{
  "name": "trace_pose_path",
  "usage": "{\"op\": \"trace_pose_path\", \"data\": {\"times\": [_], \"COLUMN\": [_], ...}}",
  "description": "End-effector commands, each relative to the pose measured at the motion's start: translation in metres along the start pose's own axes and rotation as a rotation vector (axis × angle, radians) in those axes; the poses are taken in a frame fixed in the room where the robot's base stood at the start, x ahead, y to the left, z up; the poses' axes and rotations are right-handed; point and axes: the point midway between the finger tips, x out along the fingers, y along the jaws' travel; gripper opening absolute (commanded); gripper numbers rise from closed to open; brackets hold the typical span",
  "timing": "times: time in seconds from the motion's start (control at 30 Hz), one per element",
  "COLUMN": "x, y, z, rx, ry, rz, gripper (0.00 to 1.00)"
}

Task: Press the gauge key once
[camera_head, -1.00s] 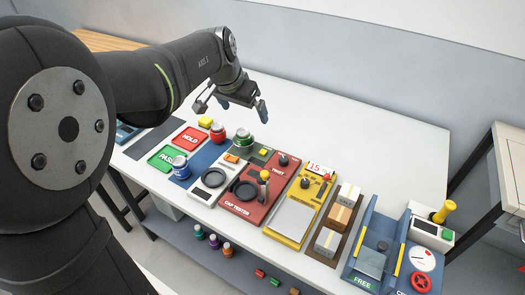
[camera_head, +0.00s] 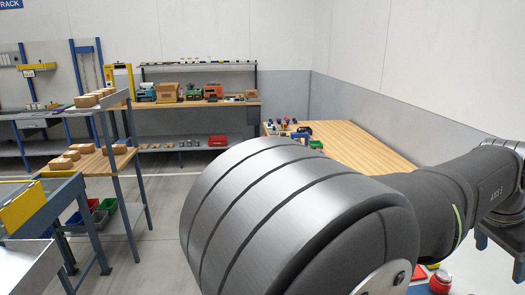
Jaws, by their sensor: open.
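The gauge and its key are not in view now. My gripper (camera_head: 500,256) is partly in view at the right edge, cut off by the frame. Its blue-tipped fingers are apart, with nothing seen between them. A red can (camera_head: 440,281) shows at the bottom right, below my arm, on the work table that is otherwise almost wholly hidden or out of frame.
A wooden-topped bench (camera_head: 362,146) with small coloured items stands behind my arm. A farther bench (camera_head: 240,102) carries boxes and coloured devices. A shelf rack (camera_head: 118,150) with cartons stands at left. Grey floor (camera_head: 165,225) lies open between.

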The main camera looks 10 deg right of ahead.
Motion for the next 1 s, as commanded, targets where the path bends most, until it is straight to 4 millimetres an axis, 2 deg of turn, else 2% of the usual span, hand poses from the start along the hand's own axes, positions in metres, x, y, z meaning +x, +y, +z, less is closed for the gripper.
{"op": "trace_pose_path", "data": {"times": [0.03, 0.3, 0.33, 1.0], "x": [0.0002, 0.0003, 0.0003, 0.0003], "y": [0.0, 0.0, 0.0001, 0.0], "z": [0.0, 0.0001, 0.0, 0.0], "rx": [0.0, 0.0, 0.0, 0.0], "ry": [0.0, 0.0, 0.0, 0.0], "rz": [0.0, 0.0, 0.0, 0.0], "gripper": [0.57, 0.04, 0.0, 0.0]}}
